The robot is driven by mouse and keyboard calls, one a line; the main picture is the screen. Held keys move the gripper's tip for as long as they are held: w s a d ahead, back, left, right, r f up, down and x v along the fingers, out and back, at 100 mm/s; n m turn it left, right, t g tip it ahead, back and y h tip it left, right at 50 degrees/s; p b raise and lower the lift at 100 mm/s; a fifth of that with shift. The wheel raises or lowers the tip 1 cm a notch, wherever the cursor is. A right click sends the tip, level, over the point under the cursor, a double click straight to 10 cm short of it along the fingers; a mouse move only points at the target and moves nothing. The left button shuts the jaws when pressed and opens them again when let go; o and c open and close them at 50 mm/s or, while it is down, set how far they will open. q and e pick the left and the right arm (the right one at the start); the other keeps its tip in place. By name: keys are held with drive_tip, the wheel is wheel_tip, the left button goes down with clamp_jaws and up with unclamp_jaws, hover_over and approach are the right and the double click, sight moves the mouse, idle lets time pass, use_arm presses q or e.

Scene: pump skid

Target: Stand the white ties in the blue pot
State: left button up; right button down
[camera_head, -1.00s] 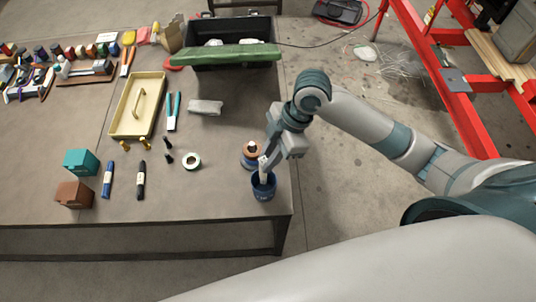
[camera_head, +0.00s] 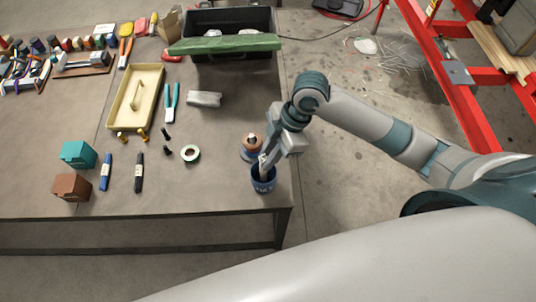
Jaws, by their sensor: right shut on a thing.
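The blue pot (camera_head: 263,185) stands upright near the right front corner of the table. My right gripper (camera_head: 268,150) is directly above it, pointing down, shut on the white ties (camera_head: 263,163). The ties are a narrow pale bundle, and their lower end reaches into the pot's mouth. Whether they touch the pot's bottom is hidden by its wall. My left gripper is not in view.
A brown-topped container (camera_head: 250,143) stands just behind the pot, close to my gripper. A roll of tape (camera_head: 190,153), markers (camera_head: 139,172), a teal box (camera_head: 78,154) and a brown box (camera_head: 71,187) lie to the left. A yellow tray (camera_head: 122,118) is farther back.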

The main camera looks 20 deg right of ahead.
drive_tip(key=c, duration=1.5)
unclamp_jaws()
drive_tip(key=shift+c, duration=0.2)
drive_tip(key=b+v, duration=0.4)
drive_tip(key=v, duration=1.3)
drive_tip(key=shift+r, duration=0.25)
